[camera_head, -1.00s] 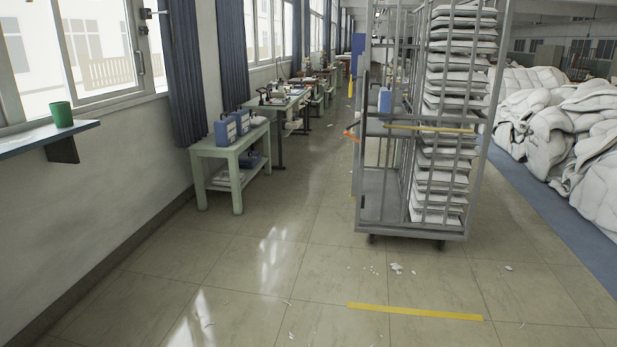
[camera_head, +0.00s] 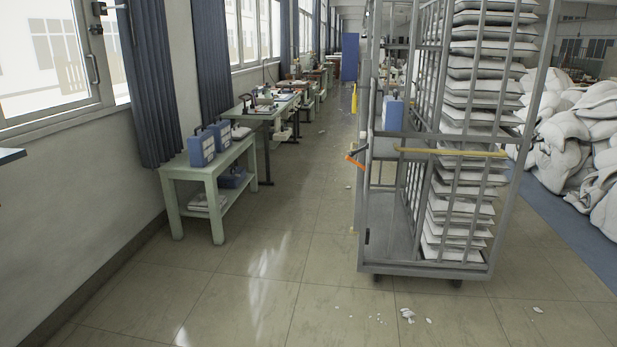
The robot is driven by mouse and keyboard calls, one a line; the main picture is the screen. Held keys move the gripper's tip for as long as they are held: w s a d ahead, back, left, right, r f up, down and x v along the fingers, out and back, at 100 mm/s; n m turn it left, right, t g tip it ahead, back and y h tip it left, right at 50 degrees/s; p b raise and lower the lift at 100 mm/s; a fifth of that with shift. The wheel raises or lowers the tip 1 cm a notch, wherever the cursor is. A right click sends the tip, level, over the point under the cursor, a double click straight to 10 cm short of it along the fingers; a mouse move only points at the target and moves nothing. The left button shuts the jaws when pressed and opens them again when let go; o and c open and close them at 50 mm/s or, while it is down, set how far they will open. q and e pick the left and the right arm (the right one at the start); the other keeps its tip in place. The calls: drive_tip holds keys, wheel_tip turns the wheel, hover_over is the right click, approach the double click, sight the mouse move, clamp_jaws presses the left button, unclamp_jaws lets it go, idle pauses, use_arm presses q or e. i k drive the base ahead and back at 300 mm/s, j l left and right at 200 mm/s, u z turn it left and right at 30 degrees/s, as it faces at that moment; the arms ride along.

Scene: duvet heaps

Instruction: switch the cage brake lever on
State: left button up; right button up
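The wheeled cage (camera_head: 424,266) stands ahead, right of the middle. It is a tall grey metal frame with stacked white folded duvets (camera_head: 477,118) in its right part. A lever with an orange end (camera_head: 355,162) and a dark upper part sticks out from the cage's left side at about mid height; it looks like the brake lever, but its setting cannot be told from here. A yellow bar (camera_head: 452,153) runs across the cage front. Neither of my grippers is in view.
A pale green table (camera_head: 193,177) with blue cases (camera_head: 202,149) stands along the left wall, with sewing tables (camera_head: 267,107) beyond. White duvet heaps (camera_head: 580,140) lie at the right. The floor (camera_head: 300,265) between table and cage is clear, with small white scraps (camera_head: 407,314) before the cage.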

sight(348, 158)
drive_tip(key=i+z, duration=0.2)
drive_tip(key=i, duration=0.25)
drive_tip(key=i+j+z, duration=0.15)
drive_tip(key=i, duration=0.35)
drive_tip(key=i+j, duration=0.25)
drive_tip(key=i, duration=0.25)
drive_tip(key=i+j, duration=0.25)
drive_tip(key=i, duration=0.3)
drive_tip(key=i+j, duration=0.3)
drive_tip(key=i, duration=0.2)
drive_tip(key=i+j+z, duration=0.1)
drive_tip(key=i+j, duration=0.15)
drive_tip(key=i, duration=0.3)
